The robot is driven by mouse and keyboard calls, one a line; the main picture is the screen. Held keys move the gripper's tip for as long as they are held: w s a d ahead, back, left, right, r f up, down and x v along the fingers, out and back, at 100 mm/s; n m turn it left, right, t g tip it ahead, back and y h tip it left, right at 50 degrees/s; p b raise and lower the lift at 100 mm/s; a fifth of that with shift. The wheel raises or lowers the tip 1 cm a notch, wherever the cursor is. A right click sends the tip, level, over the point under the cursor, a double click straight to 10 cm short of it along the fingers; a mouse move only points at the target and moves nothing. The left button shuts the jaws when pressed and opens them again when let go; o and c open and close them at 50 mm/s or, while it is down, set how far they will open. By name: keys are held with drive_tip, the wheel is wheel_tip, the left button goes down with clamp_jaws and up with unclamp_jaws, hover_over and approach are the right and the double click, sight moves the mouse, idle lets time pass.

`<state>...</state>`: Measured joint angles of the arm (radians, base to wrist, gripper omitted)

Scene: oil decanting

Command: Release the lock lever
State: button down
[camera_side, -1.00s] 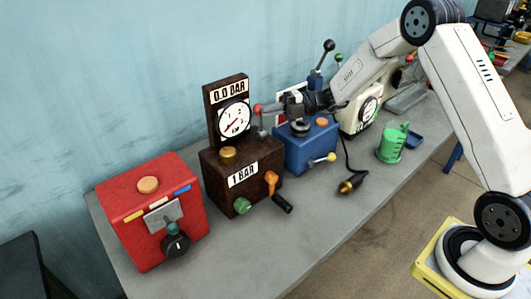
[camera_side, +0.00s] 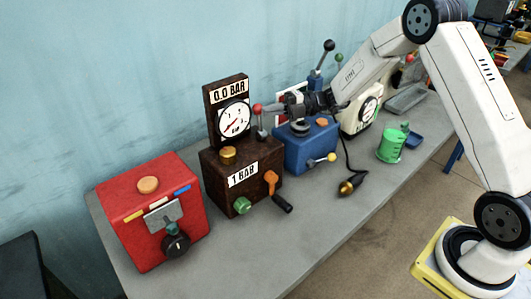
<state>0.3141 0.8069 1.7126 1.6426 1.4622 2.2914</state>
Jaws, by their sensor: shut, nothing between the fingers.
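A lever with a red ball (camera_side: 257,108) and a grey rod stands at the right of the gauge, on the top right of the dark brown box (camera_side: 215,180). I take it to be the lock lever, though no label shows on it. My gripper (camera_side: 270,107) reaches in from the right, its fingers shut and empty. Its tips are right beside the red ball; whether they touch it cannot be told. The gauge panel (camera_side: 213,112) above the brown box reads 0.0 BAR, and the box front carries a 1 BAR label.
The blue box (camera_side: 300,156) with a yellow-tipped lever stands under my wrist. The red box (camera_side: 118,201) is at the left, and a green can (camera_side: 391,147) at the right. A corded bulb-shaped piece (camera_side: 347,188) lies in front. The table front (camera_side: 265,248) is clear.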

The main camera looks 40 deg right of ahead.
drive_tip(key=s+d+r, duration=0.1)
drive_tip(key=s+d, duration=0.6)
drive_tip(key=d, duration=0.1)
drive_tip(key=shift+d+r, duration=0.2)
drive_tip(key=shift+d, duration=0.05)
idle(0.4)
